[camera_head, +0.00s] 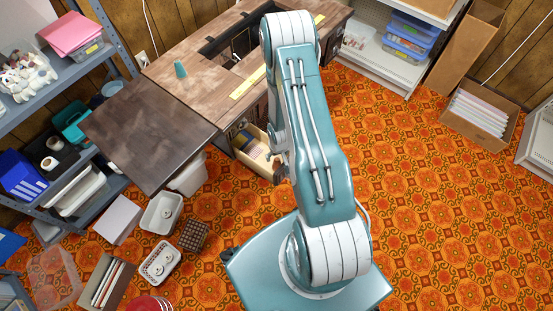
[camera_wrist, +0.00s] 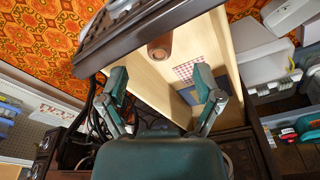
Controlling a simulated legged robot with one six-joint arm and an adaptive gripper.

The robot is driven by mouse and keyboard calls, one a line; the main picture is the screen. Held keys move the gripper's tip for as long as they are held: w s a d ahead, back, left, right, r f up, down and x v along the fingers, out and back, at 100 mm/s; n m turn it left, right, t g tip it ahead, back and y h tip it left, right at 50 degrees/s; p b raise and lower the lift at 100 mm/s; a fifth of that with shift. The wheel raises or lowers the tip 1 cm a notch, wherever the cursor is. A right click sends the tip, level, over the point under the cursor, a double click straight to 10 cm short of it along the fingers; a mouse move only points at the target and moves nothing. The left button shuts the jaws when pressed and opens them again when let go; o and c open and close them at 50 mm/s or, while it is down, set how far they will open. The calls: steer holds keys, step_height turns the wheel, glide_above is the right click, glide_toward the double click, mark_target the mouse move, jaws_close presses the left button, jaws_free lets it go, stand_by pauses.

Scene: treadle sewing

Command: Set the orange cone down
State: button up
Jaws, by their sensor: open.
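An orange-brown cone (camera_wrist: 160,47) shows end-on in the wrist view, with a dark hole at its middle. It is in the open pale wooden drawer (camera_wrist: 150,83), close to the drawer's dark front panel. My gripper (camera_wrist: 161,82) is over the drawer with its two fingers apart. Nothing is between the fingertips, and the cone is beyond them and not touched. The drawer (camera_head: 254,150) also shows in the head view, below the sewing table (camera_head: 212,80).
Patterned cloth pieces (camera_wrist: 187,72) lie in the drawer beside the cone. A teal cone (camera_head: 180,69) stands on the table top. A dark table leaf (camera_head: 146,135) extends to the left.

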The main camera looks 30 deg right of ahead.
steer(key=r, duration=0.6)
steer(key=shift+s+a+r, duration=0.1)
steer(key=shift+s+r, duration=0.1)
steer(key=shift+s, duration=0.2)
step_height(320, 180, up, 13)
steer(key=h, duration=0.1)
glide_above(278, 162)
steer(key=w, duration=0.3)
steer(key=a+r+t, duration=0.2)
steer(key=a+r, duration=0.2)
steer(key=r, duration=0.9)
steer(key=s+a+r, duration=0.3)
steer(key=s+r, duration=0.2)
steer(key=r, duration=0.1)
steer(key=s+a+r+n+t, duration=0.1)
steer(key=s+a+r, duration=0.2)
steer(key=s+r, duration=0.3)
steer(key=s+a+r+t+y, duration=0.1)
steer(key=s+a+r, duration=0.2)
steer(key=s+r, duration=0.3)
steer(key=shift+s+a+r+n, duration=0.2)
steer(key=shift+a+r+n, duration=0.2)
steer(key=shift+r, duration=0.1)
